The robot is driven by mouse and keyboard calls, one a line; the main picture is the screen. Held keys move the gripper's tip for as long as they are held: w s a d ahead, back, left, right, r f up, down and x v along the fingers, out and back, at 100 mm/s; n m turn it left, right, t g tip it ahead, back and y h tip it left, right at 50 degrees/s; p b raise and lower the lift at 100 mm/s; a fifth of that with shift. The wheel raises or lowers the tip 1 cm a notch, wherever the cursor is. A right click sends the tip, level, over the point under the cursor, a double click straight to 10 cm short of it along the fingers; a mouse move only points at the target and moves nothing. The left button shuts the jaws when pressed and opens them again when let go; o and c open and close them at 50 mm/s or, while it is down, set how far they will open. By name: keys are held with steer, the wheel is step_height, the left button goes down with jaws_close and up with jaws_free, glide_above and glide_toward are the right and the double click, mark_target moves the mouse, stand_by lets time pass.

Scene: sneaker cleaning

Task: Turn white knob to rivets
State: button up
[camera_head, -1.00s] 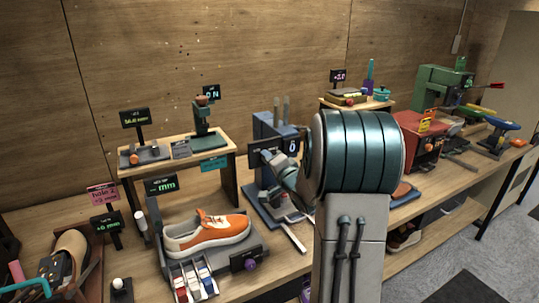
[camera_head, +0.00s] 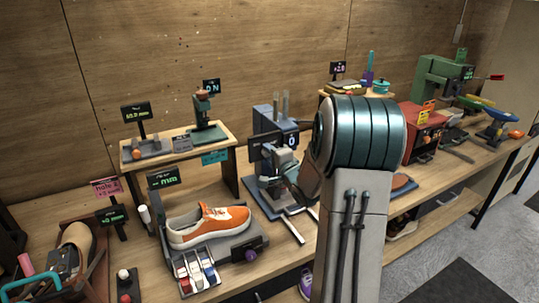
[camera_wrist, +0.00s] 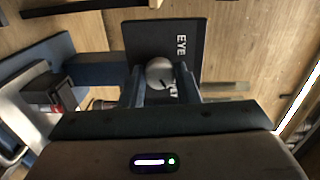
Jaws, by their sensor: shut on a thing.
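The white knob (camera_wrist: 159,72) is a round, pale knob on a dark panel (camera_wrist: 190,32) in the wrist view. The panel carries partly visible white letters that read "EYE". My gripper (camera_wrist: 166,80) has its two fingers on either side of the knob, shut on it. A dark mark shows at the knob's lower right. In the head view, the blue machine (camera_head: 270,117) stands mid-bench with a dark panel on its front. My arm hides the fingertips there. The word rivets cannot be read in either view.
An orange sneaker (camera_head: 222,222) sits on a grey stand left of the blue machine. A small wooden shelf (camera_head: 218,139) stands behind it. A red machine (camera_head: 420,128) and a green machine (camera_head: 438,80) stand to the right. Floor is clear in front.

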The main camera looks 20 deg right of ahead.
steer(key=o, duration=1)
steer(key=s, duration=0.4)
steer(key=s+b, duration=0.1)
steer(key=s, duration=0.4)
steer(key=s+b, duration=0.1)
steer(key=s, duration=0.4)
steer(key=shift+d+r, duration=0.3)
steer(key=shift+r, duration=0.05)
steer(key=shift+w, duration=0.1)
